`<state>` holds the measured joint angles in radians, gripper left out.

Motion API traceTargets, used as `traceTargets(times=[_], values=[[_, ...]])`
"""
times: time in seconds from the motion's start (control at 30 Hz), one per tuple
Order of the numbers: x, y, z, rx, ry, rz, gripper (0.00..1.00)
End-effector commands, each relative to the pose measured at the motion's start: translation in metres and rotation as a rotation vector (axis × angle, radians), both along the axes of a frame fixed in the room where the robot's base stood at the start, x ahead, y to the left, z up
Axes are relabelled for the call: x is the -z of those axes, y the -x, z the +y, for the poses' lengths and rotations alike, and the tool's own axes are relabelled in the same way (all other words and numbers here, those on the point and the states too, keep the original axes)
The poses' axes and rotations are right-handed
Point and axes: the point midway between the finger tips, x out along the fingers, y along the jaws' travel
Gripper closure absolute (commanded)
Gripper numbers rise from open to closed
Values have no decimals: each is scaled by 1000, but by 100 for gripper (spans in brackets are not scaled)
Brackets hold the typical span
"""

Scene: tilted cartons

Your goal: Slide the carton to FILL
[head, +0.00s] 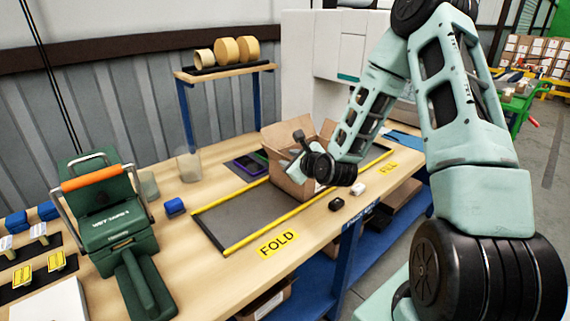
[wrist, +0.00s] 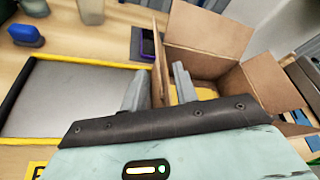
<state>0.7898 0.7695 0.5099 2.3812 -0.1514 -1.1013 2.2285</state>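The open brown carton (head: 284,181) stands on the right part of the grey track (head: 238,215) between two yellow rails, left of the yellow FILL label (head: 388,168). The yellow FOLD label (head: 279,244) is at the track's front left. The carton's flaps stand up and outward. In the wrist view, my gripper (wrist: 158,88) has its fingers apart, one on each side of the carton's left panel (wrist: 159,62). One finger is outside the carton and one over its inside. Whether either touches cardboard is unclear. Something yellow shows inside the carton.
A dark tray with a purple-edged item (head: 250,164) lies behind the track. A black and a white small object (head: 358,188) sit at the front edge. A green machine (head: 115,215) stands left. The track left of the carton is clear.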

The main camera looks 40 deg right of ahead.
Motion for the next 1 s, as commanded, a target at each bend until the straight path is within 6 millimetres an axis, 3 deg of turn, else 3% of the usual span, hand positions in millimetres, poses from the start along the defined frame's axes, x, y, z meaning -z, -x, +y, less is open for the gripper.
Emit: traceTargets(times=[0.23,0.63,0.73,0.77,1.0], values=[[11,-27,-3,0,-1,0,71],[12,-32,-4,0,0,1,71],[12,-32,-4,0,0,1,96],[12,-32,-4,0,0,1,100],[12,-32,-4,0,0,1,100]])
